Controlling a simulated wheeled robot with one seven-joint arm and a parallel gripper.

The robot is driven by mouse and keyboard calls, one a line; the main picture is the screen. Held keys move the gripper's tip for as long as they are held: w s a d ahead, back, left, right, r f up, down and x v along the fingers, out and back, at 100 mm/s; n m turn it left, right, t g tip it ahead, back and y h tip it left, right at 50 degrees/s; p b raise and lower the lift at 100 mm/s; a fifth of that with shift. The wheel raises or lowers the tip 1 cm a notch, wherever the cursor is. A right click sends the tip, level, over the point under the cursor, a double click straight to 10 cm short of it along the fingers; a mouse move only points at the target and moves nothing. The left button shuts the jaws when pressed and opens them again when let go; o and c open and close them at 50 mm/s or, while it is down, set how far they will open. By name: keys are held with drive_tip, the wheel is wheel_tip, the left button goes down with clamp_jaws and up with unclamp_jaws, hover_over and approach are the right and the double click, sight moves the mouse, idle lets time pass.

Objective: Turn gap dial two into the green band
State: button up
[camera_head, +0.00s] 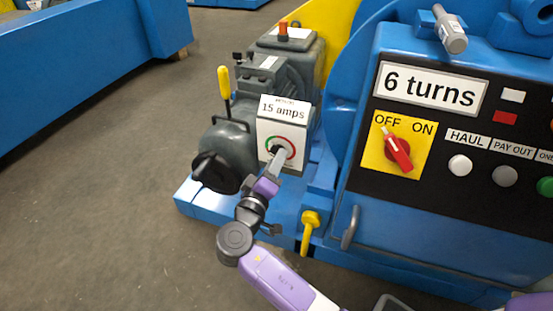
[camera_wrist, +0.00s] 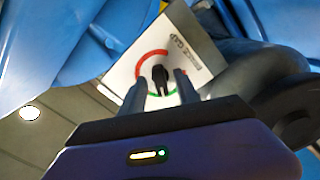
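A gap dial (camera_head: 291,146) with a red and green ring sits on a white plate below a "15 amps" sign (camera_head: 284,108). No dial number is readable. In the wrist view the dial (camera_wrist: 144,65) has red above, green below and a black knob (camera_wrist: 159,74) in the middle. My gripper (camera_head: 280,155) is at the dial face, hiding part of it in the head view. In the wrist view my gripper (camera_wrist: 162,78) has its two fingers apart, one on each side of the knob. Gaps seem to show, so I see no firm grip. The pointer's exact reading is unclear.
A grey motor housing (camera_head: 227,145) with a yellow lever (camera_head: 224,84) stands left of the dial. A blue control panel (camera_head: 360,218) with a red switch (camera_head: 398,150) and several buttons is at right. A yellow handle (camera_head: 310,222) sticks out below. Floor at left is clear.

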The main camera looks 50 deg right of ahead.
drive_tip(key=p+v, duration=0.1)
drive_tip(key=v, duration=0.5)
drive_tip(key=shift+a+p, duration=0.35)
drive_tip(key=shift+p, duration=0.05)
drive_tip(key=shift+s, duration=0.1)
